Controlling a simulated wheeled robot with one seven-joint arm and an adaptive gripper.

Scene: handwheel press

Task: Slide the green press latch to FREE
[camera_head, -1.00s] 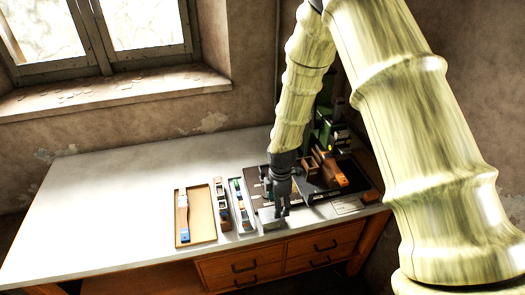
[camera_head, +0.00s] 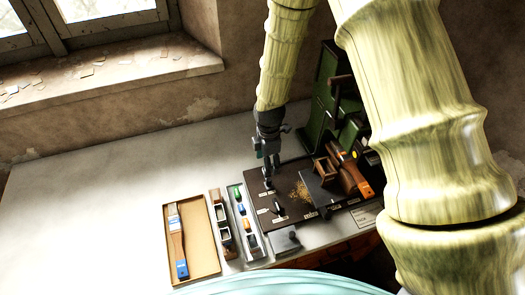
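The green press (camera_head: 326,108) stands at the back right of the table, partly hidden behind my arm. A dark base plate (camera_head: 288,188) with small white labels lies in front of it. A small dark knob (camera_head: 279,209) stands on the plate's left part. I cannot make out which part is the green latch, nor read the labels. My gripper (camera_head: 268,182) points down over the plate's back left part, its tips at or just above the surface. Its fingers are too small and dark to tell open from shut, and contact with anything is unclear.
A brush (camera_head: 177,240) lies in a tan tray (camera_head: 205,262) at left. Beside it stand a narrow holder (camera_head: 222,226) and a grey tray (camera_head: 255,247) with coloured pieces. An orange-brown tool (camera_head: 352,172) lies right of my gripper. The left tabletop is clear.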

